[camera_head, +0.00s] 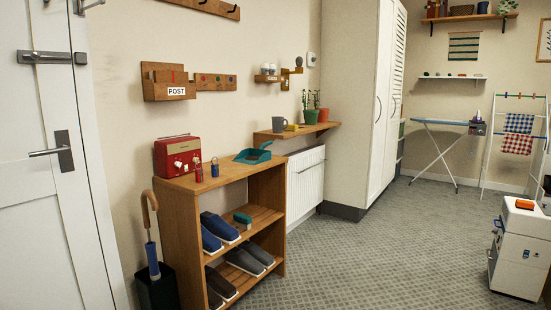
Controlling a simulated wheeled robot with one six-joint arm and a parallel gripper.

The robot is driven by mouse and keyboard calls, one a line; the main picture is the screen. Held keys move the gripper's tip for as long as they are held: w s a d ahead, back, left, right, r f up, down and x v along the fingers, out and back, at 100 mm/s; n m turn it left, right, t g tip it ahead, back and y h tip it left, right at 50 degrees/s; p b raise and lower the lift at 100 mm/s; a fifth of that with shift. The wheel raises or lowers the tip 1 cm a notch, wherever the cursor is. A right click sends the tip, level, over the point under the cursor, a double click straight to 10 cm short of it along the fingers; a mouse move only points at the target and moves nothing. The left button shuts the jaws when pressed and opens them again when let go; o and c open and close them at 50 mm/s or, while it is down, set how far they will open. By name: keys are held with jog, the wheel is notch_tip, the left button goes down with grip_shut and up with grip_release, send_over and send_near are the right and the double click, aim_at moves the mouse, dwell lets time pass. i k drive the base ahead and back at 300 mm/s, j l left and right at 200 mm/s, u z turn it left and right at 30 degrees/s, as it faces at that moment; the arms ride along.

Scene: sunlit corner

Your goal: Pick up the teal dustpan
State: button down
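The teal dustpan (253,156) lies on top of the wooden shoe rack (222,178), near its far right corner. Its handle points up and to the right, toward the wall shelf. My gripper is not seen in this view.
A red radio (178,156) and a small blue padlock-like item (215,168) stand left of the dustpan on the rack top. Shoes (220,228) fill the shelves below. A door (45,170) and umbrella stand (157,287) are at left. Open carpet (390,250) lies right of the rack.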

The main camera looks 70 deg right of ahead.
aim_at(251, 156)
jog(key=z, duration=2.3)
